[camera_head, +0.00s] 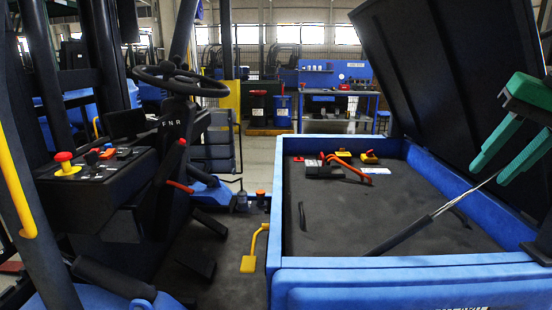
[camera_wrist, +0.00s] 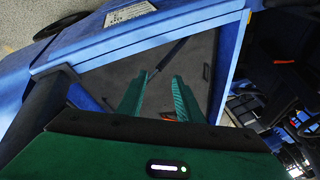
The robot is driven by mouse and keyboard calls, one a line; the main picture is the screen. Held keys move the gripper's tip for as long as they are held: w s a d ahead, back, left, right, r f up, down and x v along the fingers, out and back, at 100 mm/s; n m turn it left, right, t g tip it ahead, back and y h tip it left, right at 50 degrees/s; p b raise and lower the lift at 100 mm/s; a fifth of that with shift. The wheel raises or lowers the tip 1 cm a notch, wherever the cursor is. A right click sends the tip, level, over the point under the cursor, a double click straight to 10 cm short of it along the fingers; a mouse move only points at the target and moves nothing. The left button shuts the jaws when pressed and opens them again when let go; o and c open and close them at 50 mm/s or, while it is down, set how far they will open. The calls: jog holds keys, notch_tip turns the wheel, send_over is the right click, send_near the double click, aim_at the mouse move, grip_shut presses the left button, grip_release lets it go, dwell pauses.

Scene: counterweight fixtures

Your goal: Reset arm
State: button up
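My gripper (camera_head: 490,172) has green fingers and is at the right of the head view, above the right side of the open blue compartment (camera_head: 400,263). The fingers are apart. The wrist view also shows the gripper (camera_wrist: 161,76) with a gap between its fingers and nothing clearly held. A dark strut with a thin bright rod (camera_head: 425,222) slants up from the compartment toward the fingers. It shows beyond the fingertips in the wrist view (camera_wrist: 171,54). I cannot tell whether its thin end touches a finger. The black lid (camera_head: 440,60) stands raised and tilted.
In the compartment lie a black block (camera_head: 322,171), a red-orange curved handle (camera_head: 348,169) and small yellow-and-red parts. A blue workbench (camera_head: 335,105) stands behind.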

jog(key=s+f+g, duration=0.1)
jog(key=s+f, duration=0.4)
jog(key=f, duration=0.3)
jog(key=s+d+f+m+g+h, duration=0.1)
jog(key=s+f, duration=0.4)
jog(key=f, duration=0.4)
jog(key=s+d+f+g, duration=0.1)
jog(key=s+f+g, duration=0.1)
jog(key=s+f, duration=0.4)
notch_tip(320, 180, down, 3)
jog(key=shift+r+h, duration=0.1)
jog(key=shift+h, duration=0.2)
